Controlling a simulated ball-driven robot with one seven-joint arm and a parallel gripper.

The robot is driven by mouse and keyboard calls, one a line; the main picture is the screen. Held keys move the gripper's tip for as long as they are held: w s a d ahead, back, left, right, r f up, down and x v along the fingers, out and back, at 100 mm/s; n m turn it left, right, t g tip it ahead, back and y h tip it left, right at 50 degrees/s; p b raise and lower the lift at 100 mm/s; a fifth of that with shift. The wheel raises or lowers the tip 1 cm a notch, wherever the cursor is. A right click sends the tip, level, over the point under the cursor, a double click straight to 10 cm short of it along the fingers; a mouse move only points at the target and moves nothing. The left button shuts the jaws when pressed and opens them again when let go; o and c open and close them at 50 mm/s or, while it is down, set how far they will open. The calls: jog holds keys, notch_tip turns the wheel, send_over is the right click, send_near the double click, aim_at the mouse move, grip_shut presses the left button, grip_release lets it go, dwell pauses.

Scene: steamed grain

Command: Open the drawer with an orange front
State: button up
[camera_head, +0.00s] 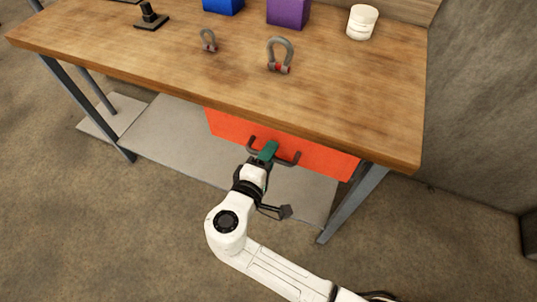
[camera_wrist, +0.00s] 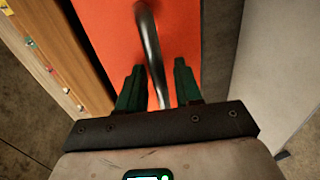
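The drawer's orange front (camera_head: 325,155) sits under the front edge of the wooden bench top, with no clear gap showing that it is pulled out. It fills the middle of the wrist view (camera_wrist: 108,30). A dark grey bar handle (camera_head: 288,160) is fixed across the front. My gripper (camera_head: 268,150) is at the handle, near its middle. In the wrist view the handle (camera_wrist: 150,45) runs between my two green fingers (camera_wrist: 159,66), with orange showing on both sides of it. The fingers are open around the bar, not closed on it.
The wooden bench top (camera_head: 180,60) overhangs the drawer. On it stand two grey shackles (camera_head: 281,54), a blue box (camera_head: 223,4), a purple box (camera_head: 288,12) and a white jar (camera_head: 362,22). A grey bench leg (camera_head: 352,203) stands right of the drawer. The floor in front is clear.

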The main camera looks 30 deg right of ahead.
grip_shut()
dwell(0.3)
dwell(0.3)
